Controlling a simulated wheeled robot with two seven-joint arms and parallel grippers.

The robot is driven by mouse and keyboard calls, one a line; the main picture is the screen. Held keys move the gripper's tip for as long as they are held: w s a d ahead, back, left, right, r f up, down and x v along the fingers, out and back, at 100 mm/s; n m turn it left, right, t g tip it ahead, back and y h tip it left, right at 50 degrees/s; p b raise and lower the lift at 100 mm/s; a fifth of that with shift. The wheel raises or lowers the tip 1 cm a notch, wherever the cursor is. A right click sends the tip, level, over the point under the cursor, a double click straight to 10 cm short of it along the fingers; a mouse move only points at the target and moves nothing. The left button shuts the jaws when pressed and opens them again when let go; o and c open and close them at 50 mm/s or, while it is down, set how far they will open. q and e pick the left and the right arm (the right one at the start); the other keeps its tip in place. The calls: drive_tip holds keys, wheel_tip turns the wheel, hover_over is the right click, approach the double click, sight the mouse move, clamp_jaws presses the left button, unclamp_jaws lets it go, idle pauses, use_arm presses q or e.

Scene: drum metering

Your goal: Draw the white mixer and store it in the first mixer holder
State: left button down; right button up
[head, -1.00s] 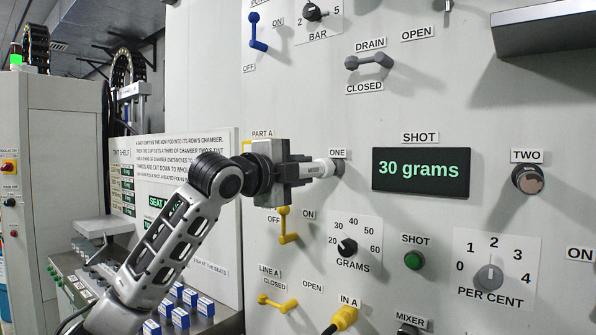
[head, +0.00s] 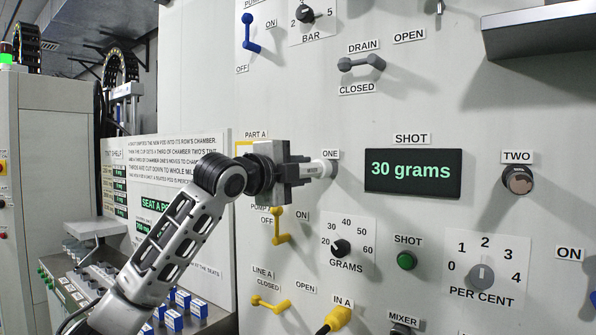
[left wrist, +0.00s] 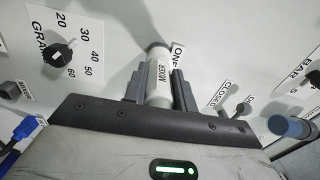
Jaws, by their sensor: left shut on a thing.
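The white mixer (head: 316,169) is a short cylinder gripped by my left gripper (head: 304,171) and pointing at the panel. Its far end meets the grey round holder marked ONE (head: 332,164); how deep it sits is hidden. In the left wrist view the mixer (left wrist: 158,88) shows its MIXER lettering between the two dark fingers of my left gripper (left wrist: 160,78), which are shut on it. The holder marked TWO (head: 518,180) is farther right, with no mixer standing out of it. My right gripper is not in view.
Around the held mixer are the yellow PUMP lever (head: 279,228) below, the GRAMS knob (head: 341,247), the DRAIN handle (head: 361,64) above and the display (head: 412,172) reading 30 grams. A grey ledge (head: 541,28) juts out at top right.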

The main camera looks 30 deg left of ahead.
use_arm(q)
drive_tip(key=c, duration=1.2)
unclamp_jaws()
drive_tip(key=shift+o, duration=0.7)
drive_tip(key=shift+w, duration=0.2)
drive_tip(key=shift+s, duration=0.15)
drive_tip(key=shift+s+f, duration=0.1)
drive_tip(key=shift+s, duration=0.15)
drive_tip(key=s+a+b, duration=0.1)
drive_tip(key=s+b, duration=0.4)
drive_tip(key=s, duration=1)
drive_tip(key=shift+a, duration=0.15)
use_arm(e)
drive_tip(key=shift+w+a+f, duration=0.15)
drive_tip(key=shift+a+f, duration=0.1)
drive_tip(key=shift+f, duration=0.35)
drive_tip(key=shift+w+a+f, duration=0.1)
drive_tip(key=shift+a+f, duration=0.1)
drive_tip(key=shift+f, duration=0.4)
use_arm(q)
drive_tip(key=shift+s, duration=0.1)
